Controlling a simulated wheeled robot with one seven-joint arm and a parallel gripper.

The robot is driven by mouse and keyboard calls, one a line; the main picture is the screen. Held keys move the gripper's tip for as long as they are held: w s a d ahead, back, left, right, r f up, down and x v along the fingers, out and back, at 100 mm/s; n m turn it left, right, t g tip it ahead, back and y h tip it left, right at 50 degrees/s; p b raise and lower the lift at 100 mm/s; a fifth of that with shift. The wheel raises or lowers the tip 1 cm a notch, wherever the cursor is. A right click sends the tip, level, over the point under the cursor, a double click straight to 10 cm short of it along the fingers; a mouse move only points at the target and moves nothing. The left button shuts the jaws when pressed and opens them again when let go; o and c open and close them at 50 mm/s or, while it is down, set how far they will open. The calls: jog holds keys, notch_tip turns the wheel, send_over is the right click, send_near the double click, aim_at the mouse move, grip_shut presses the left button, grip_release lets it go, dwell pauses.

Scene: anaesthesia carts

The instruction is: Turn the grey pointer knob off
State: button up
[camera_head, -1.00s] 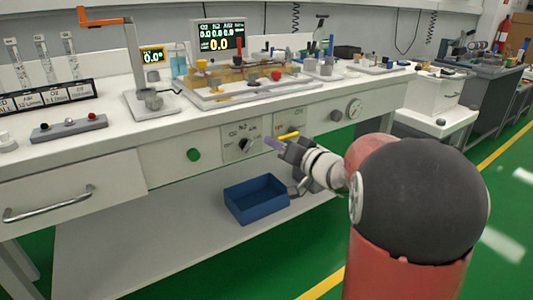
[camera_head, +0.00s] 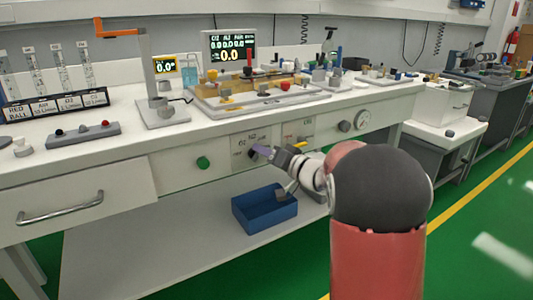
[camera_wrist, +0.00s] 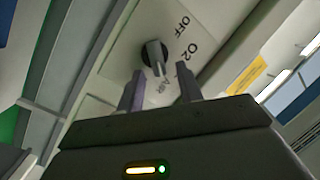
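In the head view my gripper (camera_head: 262,152) is in front of the panel and hides most of the knob.
A blue bin (camera_head: 265,208) stands on the lower shelf.

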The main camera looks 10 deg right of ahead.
grip_shut()
